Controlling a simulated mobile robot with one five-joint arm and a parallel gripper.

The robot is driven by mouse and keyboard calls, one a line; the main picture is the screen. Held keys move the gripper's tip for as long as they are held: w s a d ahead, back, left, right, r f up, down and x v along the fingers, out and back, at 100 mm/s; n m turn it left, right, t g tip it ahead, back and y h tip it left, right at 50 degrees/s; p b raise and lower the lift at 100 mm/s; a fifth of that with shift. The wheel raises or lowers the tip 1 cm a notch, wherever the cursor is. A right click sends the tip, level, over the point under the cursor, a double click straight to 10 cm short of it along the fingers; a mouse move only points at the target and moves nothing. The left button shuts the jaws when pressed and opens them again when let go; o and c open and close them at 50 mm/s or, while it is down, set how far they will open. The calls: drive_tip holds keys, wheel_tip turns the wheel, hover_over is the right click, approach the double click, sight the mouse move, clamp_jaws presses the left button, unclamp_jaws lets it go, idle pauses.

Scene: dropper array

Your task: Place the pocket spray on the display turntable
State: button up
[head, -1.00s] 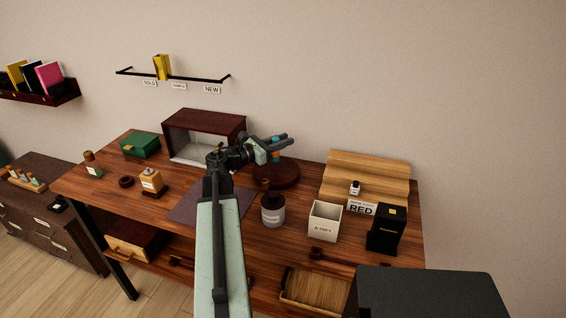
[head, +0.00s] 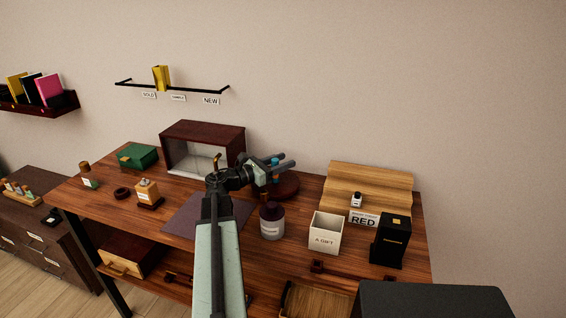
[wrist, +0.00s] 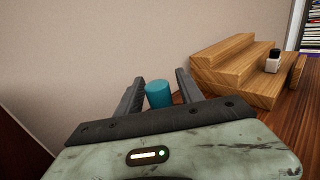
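The pocket spray, a small teal cylinder (head: 274,162), is between the two fingers of my gripper (head: 285,161). The display turntable (head: 290,186) is a dark red-brown disc at the back of the table, partly hidden by my gripper. The spray is over or on the turntable; I cannot tell whether its base touches it.
A dark purple-capped jar (head: 272,222) stands in front of the turntable. An open dark red box (head: 205,134) is behind to the left. A white gift box (head: 325,236), a black box (head: 391,243) and a stepped wooden stand (head: 385,182) are at the right.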

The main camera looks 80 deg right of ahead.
drive_tip(key=shift+r, duration=0.15)
drive_tip(key=v, duration=1.2)
